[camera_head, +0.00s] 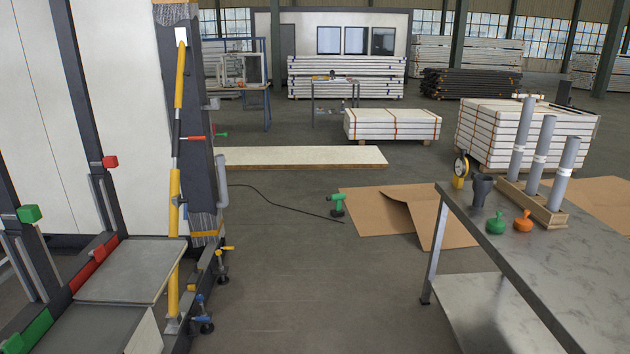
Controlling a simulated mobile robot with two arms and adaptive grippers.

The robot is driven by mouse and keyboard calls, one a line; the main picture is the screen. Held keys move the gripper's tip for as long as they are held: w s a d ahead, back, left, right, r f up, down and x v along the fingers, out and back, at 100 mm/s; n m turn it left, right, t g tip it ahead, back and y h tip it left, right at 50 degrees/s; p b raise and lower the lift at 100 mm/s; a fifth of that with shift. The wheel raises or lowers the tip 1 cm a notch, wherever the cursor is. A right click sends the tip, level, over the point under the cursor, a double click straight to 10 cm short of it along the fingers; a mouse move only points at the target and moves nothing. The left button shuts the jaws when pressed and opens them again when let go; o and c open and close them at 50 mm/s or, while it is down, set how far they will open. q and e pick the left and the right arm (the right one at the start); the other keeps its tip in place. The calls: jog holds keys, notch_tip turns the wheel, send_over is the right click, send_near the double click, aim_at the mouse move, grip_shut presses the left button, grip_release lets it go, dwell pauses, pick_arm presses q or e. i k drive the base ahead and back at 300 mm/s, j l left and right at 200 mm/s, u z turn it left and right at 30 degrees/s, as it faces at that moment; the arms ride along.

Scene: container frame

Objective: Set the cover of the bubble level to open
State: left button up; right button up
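No object in the camera_head view can be named for certain as the bubble level. A small yellow and black device with a round pale face (461,166) stands at the far left corner of the metal table (540,235). It may be the bubble level, but it is too small for me to tell its cover or whether that is open or shut. Neither of my grippers is in view.
Beside the device on the table are a dark cup (482,189), green (496,224) and orange (523,221) items, and grey tubes (542,155) in a wooden holder. A yellow prop (174,240) stands at the left frame. Floor between is mostly clear; a green drill (337,205) lies there.

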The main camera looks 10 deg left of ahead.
aim_at(197, 274)
jog(key=i+u, duration=0.4)
jog(key=i+l+u, duration=0.15)
jog(key=i+u, duration=0.25)
jog(key=i+l+u, duration=0.4)
jog(key=i, duration=0.15)
jog(key=j, duration=0.1)
